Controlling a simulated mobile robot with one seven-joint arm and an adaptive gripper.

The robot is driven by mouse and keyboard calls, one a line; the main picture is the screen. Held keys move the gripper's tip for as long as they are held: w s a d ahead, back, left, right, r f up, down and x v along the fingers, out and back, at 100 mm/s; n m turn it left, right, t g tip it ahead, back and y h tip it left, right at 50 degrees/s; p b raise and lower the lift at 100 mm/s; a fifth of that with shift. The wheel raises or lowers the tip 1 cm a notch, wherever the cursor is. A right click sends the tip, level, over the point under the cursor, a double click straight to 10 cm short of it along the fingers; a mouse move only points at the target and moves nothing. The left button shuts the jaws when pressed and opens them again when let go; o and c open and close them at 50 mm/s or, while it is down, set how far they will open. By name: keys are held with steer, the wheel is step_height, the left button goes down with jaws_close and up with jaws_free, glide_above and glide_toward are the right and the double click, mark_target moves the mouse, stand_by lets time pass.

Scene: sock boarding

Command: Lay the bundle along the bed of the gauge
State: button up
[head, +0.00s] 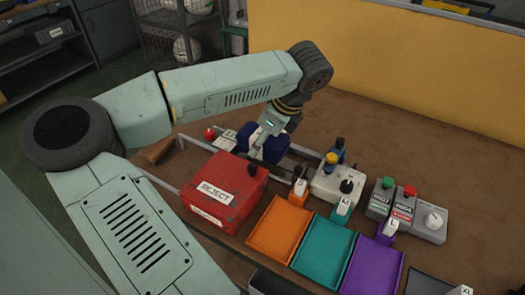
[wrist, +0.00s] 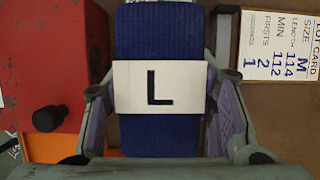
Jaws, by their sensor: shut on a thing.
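The bundle is a ribbed dark blue roll with a white band marked L. It shows in the wrist view (wrist: 160,135) and below my wrist in the head view (head: 272,149). My gripper (head: 266,137) is shut on it, with one finger on each side of the band in the wrist view (wrist: 156,98). The gauge is largely hidden behind the bundle and the red box; a thin metal rail (head: 302,151), which seems to be part of it, runs beside the bundle. I cannot tell whether the bundle touches the bed.
A red REJECT box (head: 224,193) stands close in front of the bundle. Orange (head: 279,228), teal (head: 321,250) and purple (head: 373,264) trays lie to the right. A grey knobbed box (head: 338,186) stands behind them. A lot card (wrist: 278,47) reads size M. The brown table is clear at the back right.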

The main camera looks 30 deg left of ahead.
mark_target(262, 151)
steer(key=shift+f, duration=1.6)
steer(key=shift+f+b, duration=0.2)
steer(key=shift+b, duration=0.25)
steer(key=o, duration=1.3)
steer(key=shift+o, duration=0.2)
steer(key=shift+r, duration=0.2)
steer(key=shift+r+p, duration=0.2)
steer(key=shift+p, duration=0.15)
steer(key=p+v, duration=0.1)
steer(key=v, duration=1)
steer(key=shift+d+r, duration=0.15)
steer(key=shift+r, duration=0.15)
